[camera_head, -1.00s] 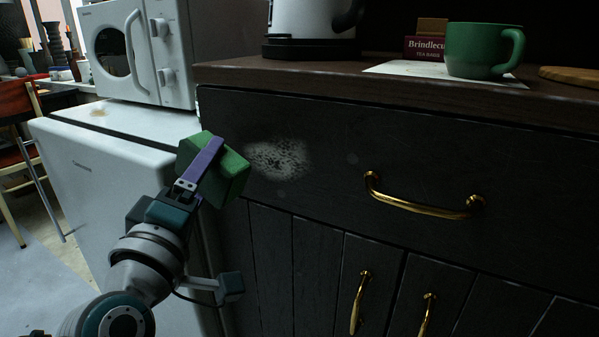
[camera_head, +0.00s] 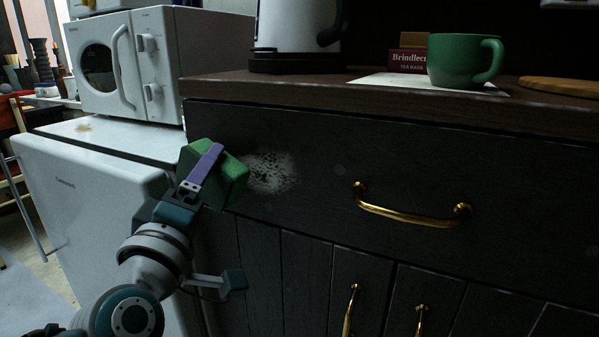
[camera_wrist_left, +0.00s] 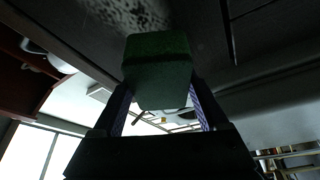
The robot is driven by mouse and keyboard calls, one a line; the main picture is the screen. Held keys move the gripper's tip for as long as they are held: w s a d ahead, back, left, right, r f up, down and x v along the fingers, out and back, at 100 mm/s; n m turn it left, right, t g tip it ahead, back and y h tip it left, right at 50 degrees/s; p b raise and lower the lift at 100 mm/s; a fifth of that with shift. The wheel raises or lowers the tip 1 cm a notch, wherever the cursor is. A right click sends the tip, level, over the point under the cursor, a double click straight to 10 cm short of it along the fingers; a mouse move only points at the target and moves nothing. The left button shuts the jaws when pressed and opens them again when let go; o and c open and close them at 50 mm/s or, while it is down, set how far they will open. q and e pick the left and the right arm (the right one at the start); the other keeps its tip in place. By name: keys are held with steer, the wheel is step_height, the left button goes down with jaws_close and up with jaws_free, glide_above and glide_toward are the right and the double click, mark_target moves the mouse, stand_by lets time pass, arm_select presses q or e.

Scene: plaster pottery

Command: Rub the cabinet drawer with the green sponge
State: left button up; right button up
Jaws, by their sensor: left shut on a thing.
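The dark cabinet drawer (camera_head: 320,160) has a brass handle (camera_head: 410,210) and a pale speckled stain (camera_head: 272,173) near its left end. My left gripper (camera_head: 208,172) is shut on the green sponge (camera_head: 230,182), just left of the stain. The sponge covers part of the stain's left edge from the head camera. In the left wrist view the sponge (camera_wrist_left: 158,70) sits between the two fingers, with the drawer front and the stain (camera_wrist_left: 125,12) beyond it. I cannot tell whether the sponge touches the drawer. My right gripper is not in view.
A white fridge (camera_head: 95,200) with a microwave (camera_head: 140,65) on top stands left of the cabinet. The countertop (camera_head: 350,98) holds a kettle (camera_head: 295,35), a green mug (camera_head: 462,62), a tea box (camera_head: 407,62) and a wooden board (camera_head: 565,87). Lower doors have brass handles (camera_head: 351,310).

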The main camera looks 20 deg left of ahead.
mark_target(229, 191)
arm_select(q)
steer(key=shift+w+d+b, duration=0.1)
steer(key=shift+w+b, duration=0.35)
steer(key=shift+w, duration=0.55)
steer(key=shift+d, duration=0.1)
steer(key=shift+s+d+p, duration=0.15)
steer(key=shift+d+p, duration=0.05)
steer(key=shift+d, duration=0.65)
steer(key=shift+s+d+p, duration=0.1)
steer(key=shift+d+p, duration=0.1)
steer(key=shift+d, duration=0.65)
steer(key=shift+s+d, duration=0.15)
steer(key=shift+d, duration=3.75)
steer(key=shift+a+f, duration=0.1)
steer(key=shift+a, duration=1.7)
steer(key=shift+w+a, duration=0.15)
steer(key=shift+a, duration=1.05)
steer(key=shift+w+a, duration=0.15)
steer(key=shift+a, duration=1.05)
steer(key=shift+w+a, duration=0.1)
steer(key=shift+a, duration=1.5)
